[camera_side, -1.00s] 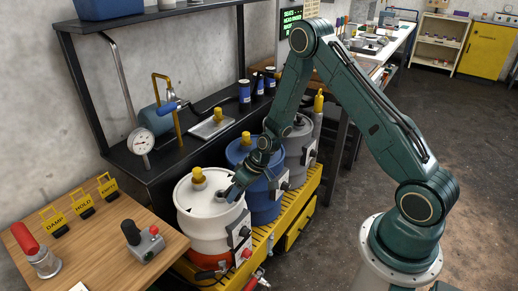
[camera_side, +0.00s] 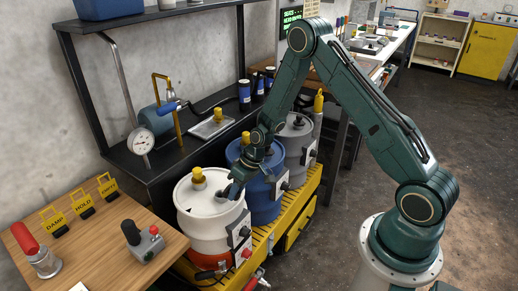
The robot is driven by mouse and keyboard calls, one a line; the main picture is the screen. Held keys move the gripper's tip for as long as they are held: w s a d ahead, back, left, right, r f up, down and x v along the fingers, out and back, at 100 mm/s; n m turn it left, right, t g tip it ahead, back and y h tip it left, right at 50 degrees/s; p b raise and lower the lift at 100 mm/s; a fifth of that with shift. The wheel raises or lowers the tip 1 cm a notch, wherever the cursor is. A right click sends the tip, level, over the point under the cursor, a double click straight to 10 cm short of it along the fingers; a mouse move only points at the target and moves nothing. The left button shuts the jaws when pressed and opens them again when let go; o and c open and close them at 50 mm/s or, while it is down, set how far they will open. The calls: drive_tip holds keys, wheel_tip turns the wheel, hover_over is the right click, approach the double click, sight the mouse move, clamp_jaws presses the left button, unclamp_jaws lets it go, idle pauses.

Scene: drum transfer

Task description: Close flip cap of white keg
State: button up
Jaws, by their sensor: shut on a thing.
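The white keg (camera_side: 208,232) stands upright at the front of the row, with a yellow knob-like fitting (camera_side: 198,175) on its lid. My gripper (camera_side: 233,189) reaches down to the right part of the white keg's lid. It is shut on a small dark part there, which I take to be the flip cap. The fingers mostly hide that part, so I cannot tell how far the cap is tilted.
A blue keg (camera_side: 262,203) and a grey keg (camera_side: 298,145) stand behind the white keg on a yellow slatted platform (camera_side: 292,222). A dark shelf with a gauge (camera_side: 141,141) is at the left. A wooden table (camera_side: 92,252) with a joystick box is in front.

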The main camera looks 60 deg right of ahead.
sight(229, 186)
drive_tip(key=shift+w+r+m+g, duration=0.25)
drive_tip(key=shift+w+g, duration=0.25)
drive_tip(key=shift+g, duration=0.65)
drive_tip(key=shift+w+r+m+g, duration=0.2)
drive_tip(key=shift+w+g, duration=0.3)
drive_tip(key=shift+g, duration=0.65)
drive_tip(key=shift+w+r+g, duration=0.15)
drive_tip(key=shift+w+g, duration=0.4)
drive_tip(key=shift+g, duration=0.75)
drive_tip(key=shift+w+m+g, duration=0.15)
drive_tip(key=shift+m+g, duration=0.1)
drive_tip(key=shift+g, duration=0.15)
drive_tip(key=o, duration=1)
drive_tip(key=shift+s+r+t, duration=0.1)
drive_tip(key=shift+s+t, duration=0.25)
drive_tip(key=shift+t, duration=0.45)
